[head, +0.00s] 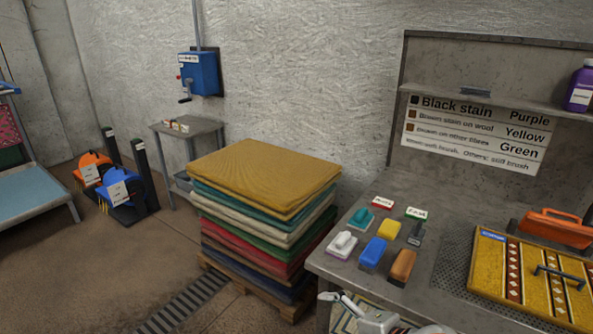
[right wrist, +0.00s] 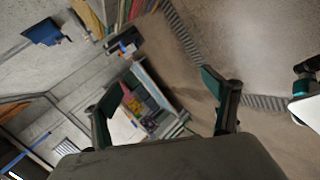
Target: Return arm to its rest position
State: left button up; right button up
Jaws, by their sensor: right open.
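My right gripper (right wrist: 165,82) shows in the right wrist view with its two dark green fingers spread wide apart. Nothing is between the fingers, so it is open and empty. It hangs clear of any surface that I can make out, with the floor and rack far beyond it. In the head view, a white and grey piece of my own arm (head: 375,320) shows at the bottom edge, in front of the workbench. I cannot tell from it how the whole arm is posed. No left gripper fingers can be made out.
The workbench (head: 345,272) holds several brushes, a yellow patterned rug (head: 500,275) and an orange-handled tool (head: 553,228). A stack of folded rugs (head: 262,168) stands left of it on a pallet. A floor grate (head: 190,302) runs nearby. Open floor (head: 110,250) lies at left.

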jog(key=s+d+f+m+t+h, duration=0.1)
jog(key=s+d+f+m+h, duration=0.2)
jog(key=s+d+f+m, duration=0.4)
jog(key=s+d+f+m+t+h, duration=0.1)
jog(key=s+d+f+m+h, duration=0.2)
jog(key=s+d+f+m, duration=0.4)
notch_tip(320, 180, down, 5)
jog(key=s+m, duration=0.2)
jog(key=m, duration=0.3)
jog(key=shift+d+m, duration=0.2)
jog(key=shift+m, duration=0.1)
